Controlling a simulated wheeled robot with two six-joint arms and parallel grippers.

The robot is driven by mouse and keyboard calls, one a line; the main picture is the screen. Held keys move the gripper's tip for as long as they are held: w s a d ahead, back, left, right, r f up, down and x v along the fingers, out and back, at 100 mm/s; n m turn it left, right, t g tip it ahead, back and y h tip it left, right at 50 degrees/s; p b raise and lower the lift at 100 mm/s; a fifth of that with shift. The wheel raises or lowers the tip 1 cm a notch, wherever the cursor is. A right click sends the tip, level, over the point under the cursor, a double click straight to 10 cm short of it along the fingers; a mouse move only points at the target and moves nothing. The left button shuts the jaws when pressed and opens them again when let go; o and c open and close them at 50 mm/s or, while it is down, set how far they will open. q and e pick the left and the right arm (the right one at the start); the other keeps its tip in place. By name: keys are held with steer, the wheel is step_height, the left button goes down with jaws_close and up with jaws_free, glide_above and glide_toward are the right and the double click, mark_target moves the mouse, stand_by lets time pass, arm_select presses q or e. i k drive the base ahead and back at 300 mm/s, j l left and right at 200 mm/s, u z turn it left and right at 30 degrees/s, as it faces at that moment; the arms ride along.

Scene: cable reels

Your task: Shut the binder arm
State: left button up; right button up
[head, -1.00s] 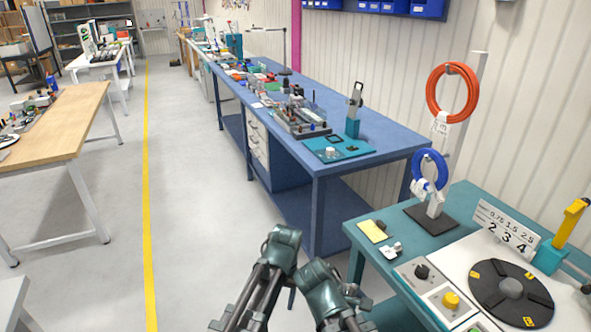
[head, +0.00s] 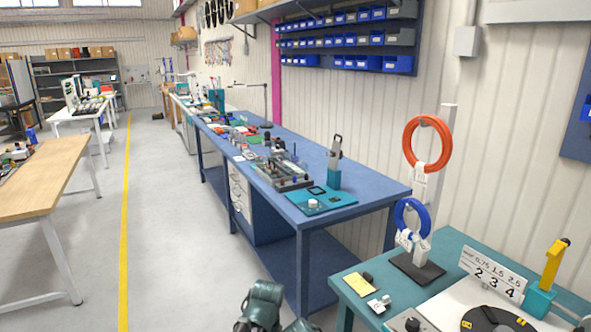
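No part is labelled as the binder arm. A yellow arm (head: 555,262) with a dark tip stands tilted upward on a teal block (head: 539,301) at the right, on the teal bench. Another upright grey arm (head: 336,150) with a dark tip rises from a teal post (head: 334,179) on the blue workbench. Only the dark green tops of my arms show at the bottom edge. Neither of my grippers is in view, so their state is hidden.
The teal bench (head: 447,246) also holds a dark turntable (head: 497,319), cut off below, and a stand with orange (head: 408,143) and blue coils. The blue workbench (head: 383,194) carries several tools. Open floor (head: 170,240) lies left of it, before a wooden table (head: 40,183).

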mark_target(555, 254)
steer(key=z, duration=1.75)
